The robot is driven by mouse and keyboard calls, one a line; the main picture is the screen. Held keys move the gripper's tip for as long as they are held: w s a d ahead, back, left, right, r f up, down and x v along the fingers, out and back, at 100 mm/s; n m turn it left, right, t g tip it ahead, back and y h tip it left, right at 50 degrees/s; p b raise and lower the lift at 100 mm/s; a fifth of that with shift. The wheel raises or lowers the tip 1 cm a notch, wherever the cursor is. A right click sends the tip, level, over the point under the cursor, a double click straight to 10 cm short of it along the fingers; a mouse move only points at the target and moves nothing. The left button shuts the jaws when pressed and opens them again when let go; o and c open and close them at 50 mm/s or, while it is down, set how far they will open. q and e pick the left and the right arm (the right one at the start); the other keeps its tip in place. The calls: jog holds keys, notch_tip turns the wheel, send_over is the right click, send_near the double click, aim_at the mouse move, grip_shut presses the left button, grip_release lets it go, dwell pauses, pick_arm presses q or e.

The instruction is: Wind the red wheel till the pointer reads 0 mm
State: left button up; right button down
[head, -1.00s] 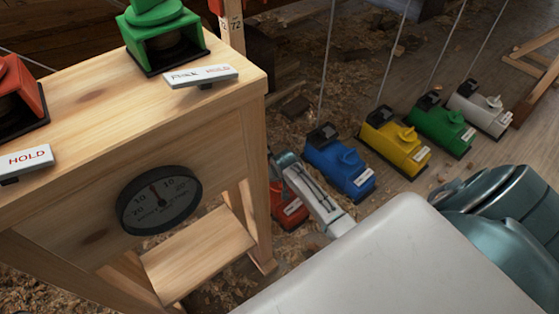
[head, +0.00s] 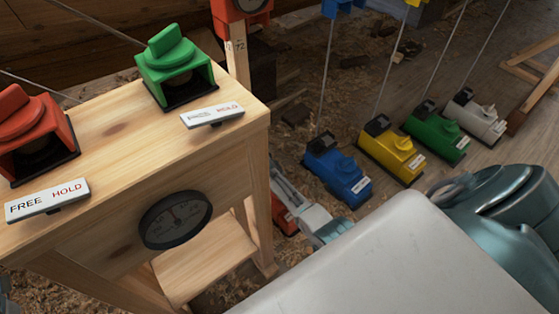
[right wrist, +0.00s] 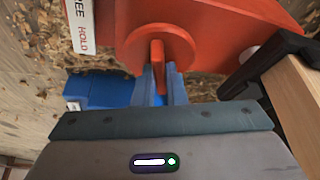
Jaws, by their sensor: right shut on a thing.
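The red wheel (right wrist: 185,43) is a round disc with a raised grip bar, on a red floor winch. In the right wrist view my right gripper (right wrist: 159,82) is shut on that bar. In the head view the red winch (head: 283,214) shows beside the bench leg, mostly hidden by my right arm; my right gripper's fingers are hard to make out there. The round dial (head: 175,219) is on the bench front. Its thin pointer stands near the top, but the exact reading is too small to tell. My left gripper is not in view.
Blue (head: 338,172), yellow (head: 391,150), green (head: 436,132) and white (head: 475,114) winches stand in a row on the floor, with ropes rising. The wooden bench (head: 120,130) carries a red unit (head: 28,130) and a green unit (head: 172,68) with FREE/HOLD plates.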

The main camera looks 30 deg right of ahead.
jog(key=shift+w+m+g, duration=0.1)
jog(key=shift+m+g, duration=0.2)
jog(key=shift+m, duration=0.6)
jog(key=c, duration=1.5)
grip_release()
